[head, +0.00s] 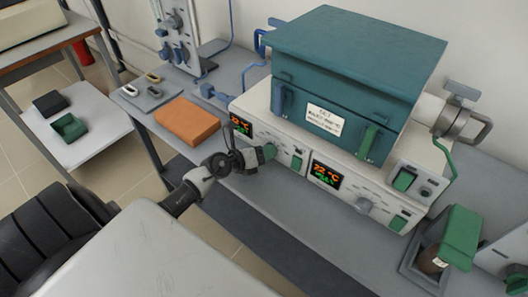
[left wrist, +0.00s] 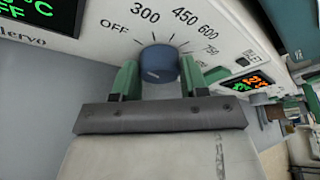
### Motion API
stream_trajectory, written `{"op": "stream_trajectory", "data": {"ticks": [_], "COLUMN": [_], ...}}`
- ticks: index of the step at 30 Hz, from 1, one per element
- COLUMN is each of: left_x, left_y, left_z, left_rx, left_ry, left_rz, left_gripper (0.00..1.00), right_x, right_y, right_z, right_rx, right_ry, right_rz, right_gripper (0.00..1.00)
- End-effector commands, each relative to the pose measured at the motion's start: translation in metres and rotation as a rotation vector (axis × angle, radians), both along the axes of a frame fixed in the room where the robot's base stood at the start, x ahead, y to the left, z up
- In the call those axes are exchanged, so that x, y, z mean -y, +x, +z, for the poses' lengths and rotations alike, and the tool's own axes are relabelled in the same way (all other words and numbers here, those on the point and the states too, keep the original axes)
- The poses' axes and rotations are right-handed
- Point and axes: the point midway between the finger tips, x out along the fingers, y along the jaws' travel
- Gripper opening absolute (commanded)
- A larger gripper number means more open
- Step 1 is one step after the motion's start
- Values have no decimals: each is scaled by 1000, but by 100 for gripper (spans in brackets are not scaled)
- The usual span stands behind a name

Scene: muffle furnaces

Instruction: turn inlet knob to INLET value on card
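The blue inlet knob (left wrist: 158,63) sits on a white panel in the left wrist view, with marks OFF, 300, 450, 600 and a blurred higher one around it. A small light mark shows low on its face. My left gripper (left wrist: 158,80) has one green finger on each side of the knob, close against it. In the head view my left gripper (head: 268,152) is at the left control panel, hiding its knob. The white card (head: 325,120) is on the teal furnace (head: 350,60); its text is too small to read surely. My right gripper is not in view.
A left display (head: 241,126) and a right display (head: 326,175) are lit on the panel. An orange block (head: 187,121) lies on the bench. A green-topped container (head: 460,237) stands at the right.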

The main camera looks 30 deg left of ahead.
Motion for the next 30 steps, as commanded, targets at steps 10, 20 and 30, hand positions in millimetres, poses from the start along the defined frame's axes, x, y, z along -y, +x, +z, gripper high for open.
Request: {"op": "stream_trajectory", "data": {"ticks": [10,20,30], "left_x": [0,1,4], "left_y": [0,-1,-1], "left_z": [3,9,10], "left_rx": [2,15,41], "left_ry": [36,245,563], "left_rz": [1,1,0], "left_gripper": [20,20,20], "right_x": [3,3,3], "right_y": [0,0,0], "right_z": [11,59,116], "right_rx": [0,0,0], "right_ry": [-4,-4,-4], "right_rz": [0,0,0], "right_gripper": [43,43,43]}}
